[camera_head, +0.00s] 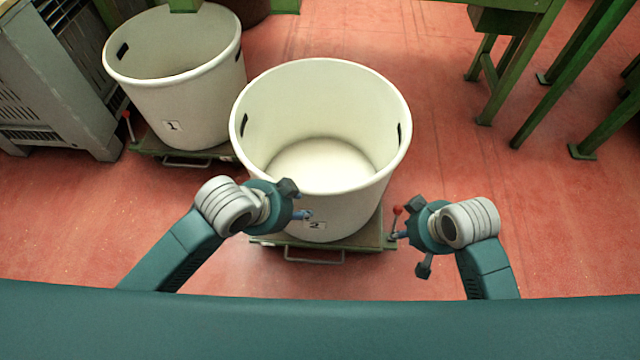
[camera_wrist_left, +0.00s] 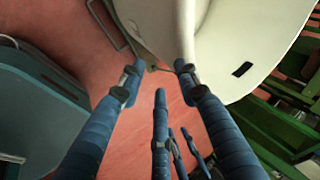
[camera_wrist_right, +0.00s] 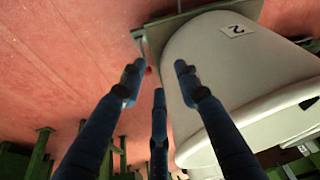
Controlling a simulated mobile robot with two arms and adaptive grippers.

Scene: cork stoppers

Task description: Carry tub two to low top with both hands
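Tub two (camera_head: 345,215), a large white open tub with a "2" label, stands upright and looks empty on a low green trolley (camera_head: 360,240). Dark slots show in its side walls. My left gripper (camera_head: 303,203) is in front of its left front wall, fingers spread and empty; the left wrist view shows the tub (camera_wrist_left: 225,45) just beyond the fingertips. My right gripper (camera_head: 402,237) is open and empty, apart from the tub at its lower right; the right wrist view shows the tub wall (camera_wrist_right: 210,60) beside the fingers. I cannot tell which surface is the low top.
A similar tub labelled "1" (camera_head: 190,110) stands behind left on its own trolley. A grey crate (camera_head: 60,90) is at the far left. Green tables (camera_head: 525,75) stand at the upper right. A red-knobbed lever (camera_head: 397,212) is near my right gripper. Red floor is clear on the right.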

